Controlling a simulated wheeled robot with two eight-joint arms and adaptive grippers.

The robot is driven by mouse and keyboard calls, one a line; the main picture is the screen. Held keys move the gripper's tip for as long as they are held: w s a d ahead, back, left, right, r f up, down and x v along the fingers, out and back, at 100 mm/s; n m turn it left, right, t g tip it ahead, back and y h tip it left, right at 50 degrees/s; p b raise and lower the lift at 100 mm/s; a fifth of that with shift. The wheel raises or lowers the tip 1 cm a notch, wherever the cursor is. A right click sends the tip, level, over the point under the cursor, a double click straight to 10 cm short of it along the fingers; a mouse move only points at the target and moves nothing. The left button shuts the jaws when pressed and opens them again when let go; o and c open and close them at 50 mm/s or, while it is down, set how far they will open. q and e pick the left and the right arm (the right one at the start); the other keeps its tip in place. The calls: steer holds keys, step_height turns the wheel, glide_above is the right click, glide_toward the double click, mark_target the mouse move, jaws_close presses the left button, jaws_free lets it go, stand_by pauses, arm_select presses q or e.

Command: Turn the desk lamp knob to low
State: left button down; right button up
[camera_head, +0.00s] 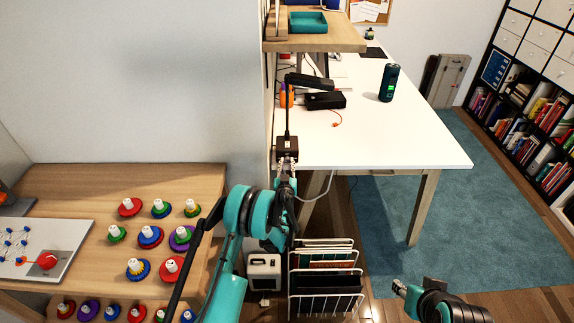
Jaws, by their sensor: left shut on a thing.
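The black desk lamp stands at the near left corner of the white desk, with its base (287,144), upright stem and long flat head (310,82) in view. My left gripper (287,161) reaches up from below to the front of the lamp base. Its fingers are shut on the lamp's knob, which they hide, so the knob's setting cannot be read. My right gripper (400,288) is low at the bottom right, away from the lamp, and too little of it shows to tell its jaw state.
On the white desk (400,140) are a black box (325,100) and a dark cylinder (388,83) with a green light. A wall edge and a wooden shelf (335,42) rise beside the lamp. A file rack (325,282) stands below. The desk's right front is clear.

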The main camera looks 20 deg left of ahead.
arm_select(q)
steer(key=shift+n, duration=1)
steer(key=c, duration=1.3)
jaws_free()
steer(key=shift+c, duration=0.2)
step_height(320, 180, up, 10)
steer(key=shift+f, duration=0.1)
